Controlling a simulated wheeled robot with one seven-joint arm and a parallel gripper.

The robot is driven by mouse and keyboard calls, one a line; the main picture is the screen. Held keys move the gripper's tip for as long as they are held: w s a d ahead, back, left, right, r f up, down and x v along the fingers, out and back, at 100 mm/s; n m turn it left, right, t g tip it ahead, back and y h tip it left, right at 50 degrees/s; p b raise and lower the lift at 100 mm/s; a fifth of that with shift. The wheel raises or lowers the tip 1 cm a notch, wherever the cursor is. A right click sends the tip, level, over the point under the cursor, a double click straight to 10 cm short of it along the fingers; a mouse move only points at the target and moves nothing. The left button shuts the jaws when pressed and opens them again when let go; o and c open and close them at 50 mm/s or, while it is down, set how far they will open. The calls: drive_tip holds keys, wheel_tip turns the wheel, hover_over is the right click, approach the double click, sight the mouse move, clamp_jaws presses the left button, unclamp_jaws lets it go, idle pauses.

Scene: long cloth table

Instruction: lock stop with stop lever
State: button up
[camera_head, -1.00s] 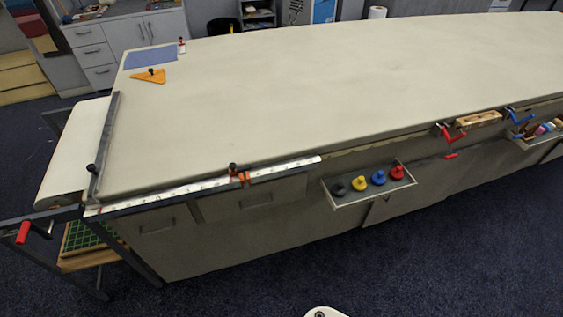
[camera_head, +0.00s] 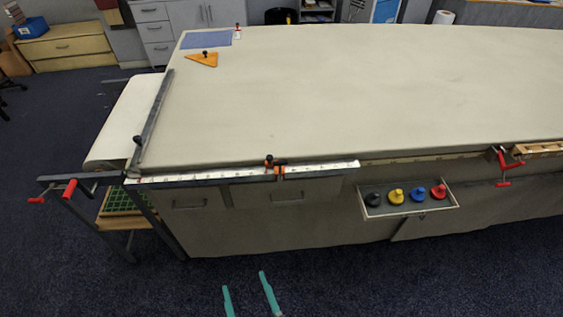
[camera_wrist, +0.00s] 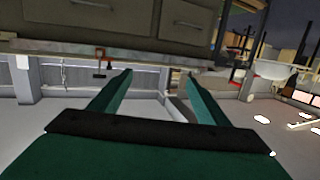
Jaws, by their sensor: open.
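The stop (camera_head: 275,171) is a small orange piece on the white ruler rail (camera_head: 205,178) along the table's front edge. Its stop lever (camera_head: 269,161) has a dark knob and stands up from it. In the wrist view the scene is upside down, and an orange stop with a dark knob (camera_wrist: 99,62) shows left of my fingers, at the rail. My gripper (camera_head: 244,280) has teal fingers, open and empty. It is in front of the table, well apart from the stop. The fingers also show spread in the wrist view (camera_wrist: 156,74).
A tray (camera_head: 411,212) with several coloured knobbed pieces hangs on the table front, right of the rail. A red-handled clamp (camera_head: 504,168) is further right. A red-handled crank (camera_head: 70,189) sticks out at the left end. The floor before the table is clear.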

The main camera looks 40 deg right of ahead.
drive_tip(key=w+d+r+m+h, duration=0.2)
drive_tip(key=w+d+r+h, duration=0.1)
drive_tip(key=w+d, duration=0.75)
drive_tip(key=m+h, duration=0.1)
drive_tip(key=h, duration=0.1)
approach(280, 164)
drive_tip(key=shift+g, duration=0.3)
drive_tip(key=x, duration=1.1)
drive_tip(key=shift+r, duration=0.2)
drive_tip(key=shift+c, duration=0.7)
